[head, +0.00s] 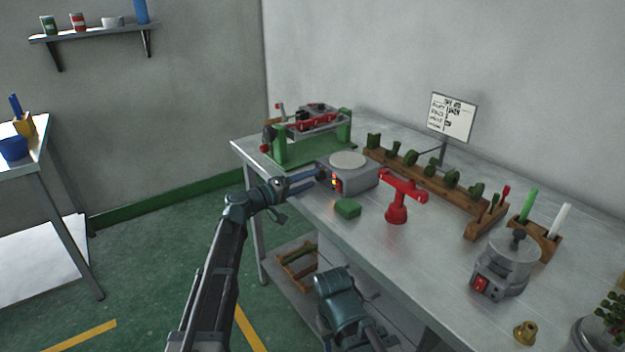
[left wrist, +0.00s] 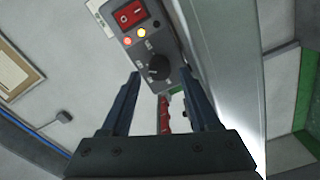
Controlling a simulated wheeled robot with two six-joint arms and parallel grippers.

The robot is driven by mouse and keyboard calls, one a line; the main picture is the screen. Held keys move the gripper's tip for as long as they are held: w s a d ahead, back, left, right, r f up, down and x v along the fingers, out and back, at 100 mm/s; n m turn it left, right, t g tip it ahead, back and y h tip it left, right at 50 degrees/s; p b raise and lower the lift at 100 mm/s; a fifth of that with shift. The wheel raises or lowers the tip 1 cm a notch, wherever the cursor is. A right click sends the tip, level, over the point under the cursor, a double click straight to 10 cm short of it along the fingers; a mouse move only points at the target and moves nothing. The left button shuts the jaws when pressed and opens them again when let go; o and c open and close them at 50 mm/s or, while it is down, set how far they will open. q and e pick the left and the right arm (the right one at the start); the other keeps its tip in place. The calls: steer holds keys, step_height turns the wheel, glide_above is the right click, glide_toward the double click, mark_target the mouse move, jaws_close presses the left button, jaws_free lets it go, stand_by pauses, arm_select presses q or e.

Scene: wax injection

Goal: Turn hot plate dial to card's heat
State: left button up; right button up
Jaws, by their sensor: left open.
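The hot plate (head: 350,182) is a grey box with a pale round top on the workbench. Its front panel in the left wrist view has a red switch (left wrist: 131,14), a red and a yellow lit lamp, and a black dial (left wrist: 158,68) with small marks around it. My left gripper (head: 322,178) is open at the panel; in the left wrist view its fingertips (left wrist: 160,74) lie on either side of the dial. I cannot tell whether they touch it. The white card (head: 452,117) stands at the back of the bench; its writing is too small to read.
A wooden rack (head: 425,181) with green pieces and a grey pot (head: 507,262) are to the right.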

arm_select(q)
steer(key=v, duration=1.2)
steer(key=shift+s, duration=0.15)
steer(key=s+d+m+g+p, duration=0.1)
steer(key=s+d+g+p, duration=0.1)
steer(key=s+d, duration=0.1)
steer(key=s+d+f+m+g+y+p, duration=0.1)
steer(key=s+d+p, duration=0.2)
steer(key=s+d+m+g+y+p, duration=0.1)
steer(key=s+d+g+p, duration=0.1)
steer(key=s+d, duration=0.1)
steer(key=shift+s+d+f+g, duration=0.25)
steer(key=shift+d+f+g, duration=0.1)
steer(key=shift+d, duration=0.1)
steer(key=s+d+f+m+g+y+p, duration=0.1)
steer(key=s+m+g+y+p, duration=0.1)
steer(key=s+y+p, duration=0.45)
steer(key=s+f+m+g+y+p, duration=0.1)
steer(key=s+g+y+p, duration=0.15)
steer(key=s, duration=0.65)
steer(key=s+a+r+y+p, duration=0.2)
steer(key=s+a+y+p, duration=0.3)
steer(key=s, duration=0.1)
steer(key=shift+a+r+m+g, duration=0.3)
steer(key=shift+r+g, duration=0.1)
steer(key=shift+s, duration=0.1)
steer(key=shift+c, duration=0.2)
